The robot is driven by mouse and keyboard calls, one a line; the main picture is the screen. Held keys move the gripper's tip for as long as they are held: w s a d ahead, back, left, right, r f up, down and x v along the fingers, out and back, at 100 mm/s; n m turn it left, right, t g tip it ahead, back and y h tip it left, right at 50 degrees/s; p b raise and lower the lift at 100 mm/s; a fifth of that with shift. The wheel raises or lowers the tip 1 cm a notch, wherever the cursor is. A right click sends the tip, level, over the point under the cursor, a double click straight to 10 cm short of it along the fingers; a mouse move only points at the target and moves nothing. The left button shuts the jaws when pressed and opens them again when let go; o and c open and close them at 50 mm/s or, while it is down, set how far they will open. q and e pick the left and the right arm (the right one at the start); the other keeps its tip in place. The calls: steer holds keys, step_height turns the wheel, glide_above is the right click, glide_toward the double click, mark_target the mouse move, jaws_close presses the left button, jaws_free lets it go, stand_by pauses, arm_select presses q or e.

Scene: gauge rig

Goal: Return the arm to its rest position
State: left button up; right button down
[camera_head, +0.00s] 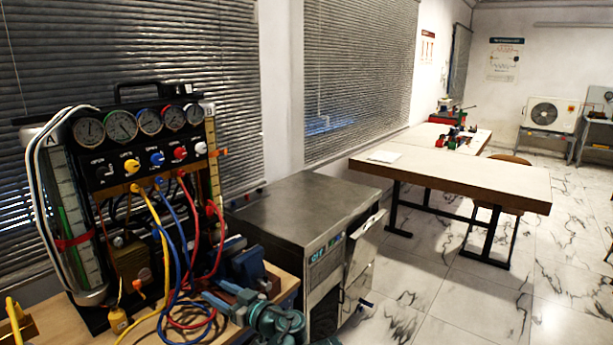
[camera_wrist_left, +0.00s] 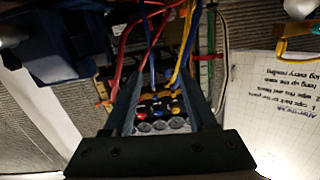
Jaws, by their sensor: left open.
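My left gripper (camera_head: 213,293) is low in front of the gauge rig (camera_head: 150,145) in the head view, its fingers pointing left towards the hoses. My teal wrist shows behind it at the bottom edge. In the left wrist view, the two dark fingers (camera_wrist_left: 168,92) stand apart, with nothing visibly held between them. The rig's gauges (camera_wrist_left: 160,126) and coloured knobs show upside down beyond the gap. Whether the fingers touch a hose cannot be told. My right gripper is not in view.
Red, blue and yellow hoses (camera_head: 187,235) hang from the rig onto the bench. A blue vise (camera_head: 250,268) stands close behind my gripper. A metal cabinet (camera_head: 310,205) is to the right. A written sheet (camera_wrist_left: 285,105) shows in the wrist view. The right floor is open.

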arm_select(q)
steer(key=s+a+f+m+g+h, duration=0.1)
steer(key=s+f+m+g+h, duration=0.3)
steer(key=f, duration=0.5)
steer(key=s+a+f+m+g+h, duration=0.1)
steer(key=s+f+m+g+h, duration=0.15)
steer(key=s+f+h, duration=0.4)
steer(key=s+d+f+m+g+h, duration=0.3)
steer(key=d+f+m+h, duration=0.1)
steer(key=d+f, duration=0.15)
steer(key=s+d+r+m+y+p, duration=0.1)
steer(key=s+d+r+m+p, duration=0.2)
steer(key=d+r+p, duration=0.6)
steer(key=s+d+r, duration=0.1)
steer(key=s+d, duration=0.1)
steer(key=shift+s+d+r+y, duration=0.15)
steer(key=shift+s+d+y, duration=0.1)
steer(key=shift+s+y, duration=0.15)
steer(key=shift+g, duration=0.25)
steer(key=shift+c, duration=0.6)
steer(key=shift+a, duration=0.1)
